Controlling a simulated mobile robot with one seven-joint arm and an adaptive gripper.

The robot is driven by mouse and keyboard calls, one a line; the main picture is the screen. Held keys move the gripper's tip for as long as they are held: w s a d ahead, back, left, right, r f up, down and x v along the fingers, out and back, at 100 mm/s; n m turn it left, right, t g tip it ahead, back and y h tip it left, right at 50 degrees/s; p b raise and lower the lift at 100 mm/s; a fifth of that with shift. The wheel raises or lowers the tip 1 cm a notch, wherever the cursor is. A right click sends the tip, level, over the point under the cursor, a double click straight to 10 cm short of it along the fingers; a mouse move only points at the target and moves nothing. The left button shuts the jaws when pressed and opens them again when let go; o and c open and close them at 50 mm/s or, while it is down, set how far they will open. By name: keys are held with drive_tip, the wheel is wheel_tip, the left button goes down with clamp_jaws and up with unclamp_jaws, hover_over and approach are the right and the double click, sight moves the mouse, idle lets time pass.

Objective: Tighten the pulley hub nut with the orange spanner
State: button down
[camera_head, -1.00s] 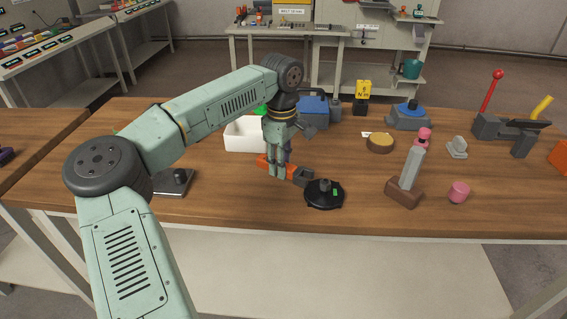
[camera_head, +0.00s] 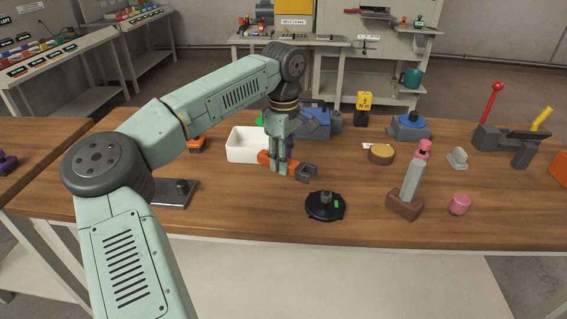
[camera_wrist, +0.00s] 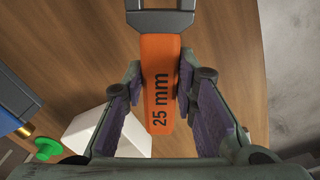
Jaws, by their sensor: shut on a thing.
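The orange spanner (camera_head: 289,168) is held level above the wooden bench by my gripper (camera_head: 279,170). Its grey open jaw points right, toward the pulley. The wrist view shows the orange handle (camera_wrist: 160,75), marked "25 mm", between the purple finger pads of my gripper (camera_wrist: 160,90). The spanner's jaw end is cut off at the top of that view. The black round pulley (camera_head: 318,211) lies on the bench, with the grey hub nut (camera_head: 326,196) standing at its centre and a green mark beside it. The spanner is apart from the nut, behind and left of it.
A white bin (camera_head: 243,146) stands behind and left of my gripper. A grey plate with a post (camera_head: 174,194) is at left. The bench between is clear.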

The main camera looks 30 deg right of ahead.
drive_tip(key=s+a+n+b, duration=0.3)
drive_tip(key=s+a+n, duration=0.1)
drive_tip(key=n, duration=0.2)
drive_tip(key=shift+s, duration=0.25)
drive_tip(key=shift+a+b, duration=0.1)
drive_tip(key=shift+b, duration=0.2)
drive_tip(key=s+n+b, duration=0.1)
drive_tip(key=s+n, duration=0.1)
drive_tip(key=s+a+n+b, duration=0.1)
drive_tip(key=s+n+b, duration=0.1)
drive_tip(key=s+n, duration=0.1)
drive_tip(key=shift+s+a, duration=0.15)
idle(0.5)
